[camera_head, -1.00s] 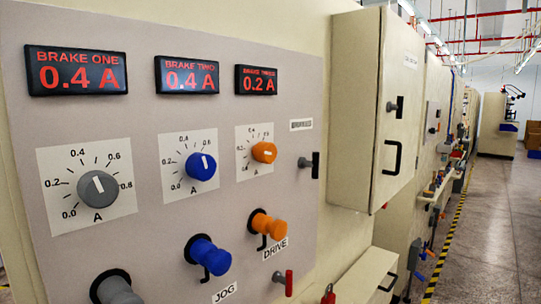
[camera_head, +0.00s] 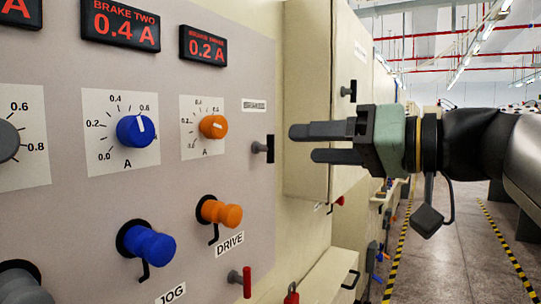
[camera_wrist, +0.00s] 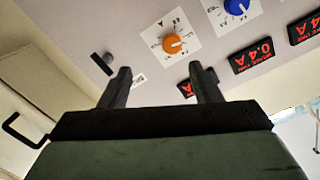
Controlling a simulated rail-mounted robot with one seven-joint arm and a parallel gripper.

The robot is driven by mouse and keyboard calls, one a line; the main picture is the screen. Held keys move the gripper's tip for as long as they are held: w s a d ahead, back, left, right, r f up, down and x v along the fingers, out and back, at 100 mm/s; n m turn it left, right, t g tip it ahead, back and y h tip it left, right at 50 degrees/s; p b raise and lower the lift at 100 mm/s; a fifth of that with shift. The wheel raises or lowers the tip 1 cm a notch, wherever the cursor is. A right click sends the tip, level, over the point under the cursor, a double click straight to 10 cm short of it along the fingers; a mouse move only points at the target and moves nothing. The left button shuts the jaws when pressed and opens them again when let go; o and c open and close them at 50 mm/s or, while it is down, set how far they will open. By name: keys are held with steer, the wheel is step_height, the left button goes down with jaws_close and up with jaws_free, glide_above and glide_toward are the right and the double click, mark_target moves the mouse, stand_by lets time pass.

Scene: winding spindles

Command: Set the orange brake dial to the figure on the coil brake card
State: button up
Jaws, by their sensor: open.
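The orange brake dial (camera_head: 213,127) sits on a white scale plate on the grey panel, below a red display (camera_head: 203,46) reading 0.2 A. I cannot make out a coil brake card in these frames.
A blue dial (camera_head: 136,130) is left of the orange one, under a 0.4 A display (camera_head: 121,23). Orange (camera_head: 220,212) and blue (camera_head: 149,244) knobs protrude below. A cream cabinet (camera_head: 308,130) stands out right of the panel, behind my gripper.

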mark_target(221, 127)
steer(key=shift+n+y, duration=0.3)
steer(key=shift+n, duration=0.1)
steer(key=p+x, duration=0.1)
steer(key=x, duration=0.4)
steer(key=r+p+x, duration=0.1)
steer(key=x, duration=0.5)
steer(key=r+p+x, duration=0.1)
steer(key=x, duration=0.5)
steer(key=shift+s+a, duration=0.1)
steer(key=shift+s, duration=0.2)
steer(key=c, duration=1)
